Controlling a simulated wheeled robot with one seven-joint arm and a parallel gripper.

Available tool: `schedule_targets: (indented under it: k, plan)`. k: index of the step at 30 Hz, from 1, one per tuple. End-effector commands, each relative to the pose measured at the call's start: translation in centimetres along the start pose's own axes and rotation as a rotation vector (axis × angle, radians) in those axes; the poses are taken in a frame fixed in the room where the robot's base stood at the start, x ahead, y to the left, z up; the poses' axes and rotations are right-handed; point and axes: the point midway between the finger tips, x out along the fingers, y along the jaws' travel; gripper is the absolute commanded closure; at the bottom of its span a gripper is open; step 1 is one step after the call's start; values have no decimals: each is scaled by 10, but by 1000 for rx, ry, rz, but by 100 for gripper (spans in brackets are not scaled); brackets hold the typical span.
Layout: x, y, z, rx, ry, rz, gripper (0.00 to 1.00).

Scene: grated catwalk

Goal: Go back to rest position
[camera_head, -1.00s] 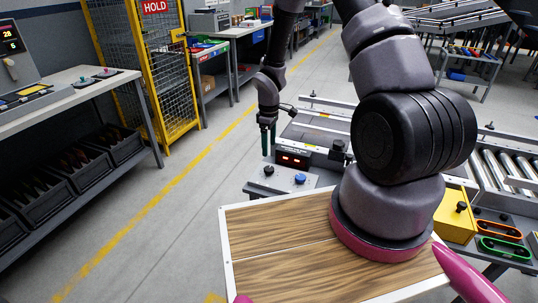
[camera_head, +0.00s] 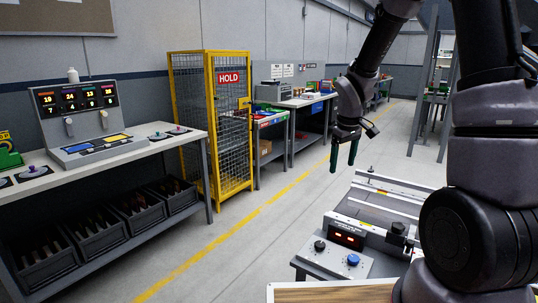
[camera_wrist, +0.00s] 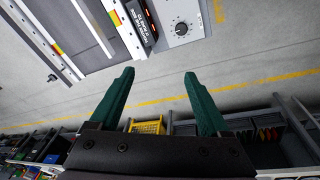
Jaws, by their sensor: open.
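My gripper (camera_head: 345,153) hangs from my raised arm near the middle of the head view, pointing down. Its two dark green fingers are apart with nothing between them. In the wrist view my gripper (camera_wrist: 160,88) also shows open and empty, with floor and a yellow line beyond the fingertips. In the head view it is above the floor, to the left of and higher than the conveyor station (camera_head: 385,210), and it appears apart from it.
A control box (camera_head: 338,258) with knobs stands at the conveyor's near end. A yellow mesh cage (camera_head: 212,135) marked HOLD and a workbench (camera_head: 120,150) with a display console (camera_head: 82,115) stand at left. Grey floor with a yellow line (camera_head: 240,222) runs clear between.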

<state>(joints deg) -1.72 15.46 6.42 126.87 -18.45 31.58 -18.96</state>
Motion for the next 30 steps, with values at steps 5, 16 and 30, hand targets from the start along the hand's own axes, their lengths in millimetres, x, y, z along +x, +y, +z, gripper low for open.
schedule_targets:
  k: [5, 16, 30]
  plan:
    - [-85, 4, 22, 206, 94, 22, 20]
    - [-213, -23, 98, 614, 301, -50, 20]
    - [-266, -61, 155, 850, 443, -184, 20]
